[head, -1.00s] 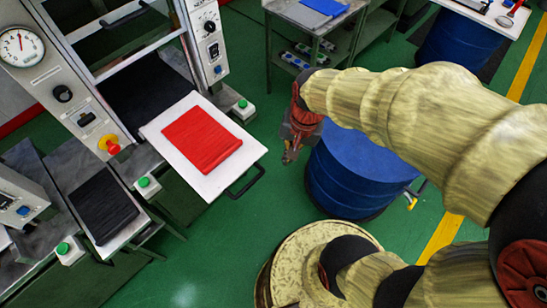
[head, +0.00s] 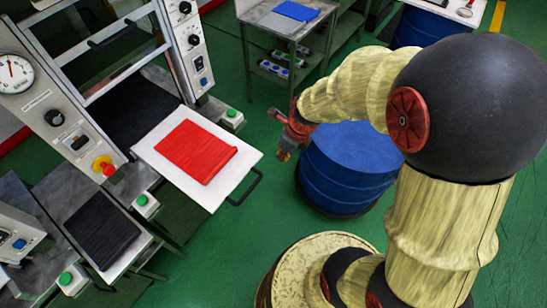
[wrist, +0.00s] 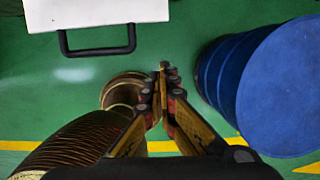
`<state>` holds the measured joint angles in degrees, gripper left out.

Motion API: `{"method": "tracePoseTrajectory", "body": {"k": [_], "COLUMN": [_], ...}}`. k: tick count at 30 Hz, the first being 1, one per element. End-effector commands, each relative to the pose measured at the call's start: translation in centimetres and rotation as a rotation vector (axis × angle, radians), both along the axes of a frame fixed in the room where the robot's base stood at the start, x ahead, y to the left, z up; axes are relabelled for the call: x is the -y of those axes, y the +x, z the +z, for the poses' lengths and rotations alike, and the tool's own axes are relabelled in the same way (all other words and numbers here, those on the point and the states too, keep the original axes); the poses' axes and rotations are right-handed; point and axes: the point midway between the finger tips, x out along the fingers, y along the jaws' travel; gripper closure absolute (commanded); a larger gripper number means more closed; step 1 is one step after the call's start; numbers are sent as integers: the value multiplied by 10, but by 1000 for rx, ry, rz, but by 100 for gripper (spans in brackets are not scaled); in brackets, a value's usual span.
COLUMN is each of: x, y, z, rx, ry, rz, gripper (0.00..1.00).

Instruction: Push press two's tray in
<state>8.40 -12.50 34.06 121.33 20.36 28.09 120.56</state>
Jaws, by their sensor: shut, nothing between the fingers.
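The white tray (head: 225,192) sticks out of the press in the middle left of the head view. A red slab (head: 195,150) lies on it, and a black handle (head: 246,190) is on its front edge. I cannot read which number this press has. My gripper (head: 283,155) is to the right of the tray, apart from it, beside the blue drum. In the wrist view my gripper (wrist: 164,68) is shut and empty. The tray's edge (wrist: 95,14) and its handle (wrist: 97,50) show at the top left of that view, beyond my fingertips.
A blue drum (head: 345,175) stands close to the right of my gripper; it also shows in the wrist view (wrist: 280,85). Green buttons (head: 231,113) flank the tray. Green floor is clear before the handle.

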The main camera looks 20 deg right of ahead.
Motion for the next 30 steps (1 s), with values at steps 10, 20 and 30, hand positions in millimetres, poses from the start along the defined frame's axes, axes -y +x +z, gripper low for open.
{"method": "tracePoseTrajectory", "body": {"k": [10,20,30], "x": [-8,-25,-35], "y": [11,37,52], "z": [-62,-94,-92], "rx": [-4,1,0], "ry": [0,-1,-2], "rz": [5,8,5], "gripper": [100,100,100]}}
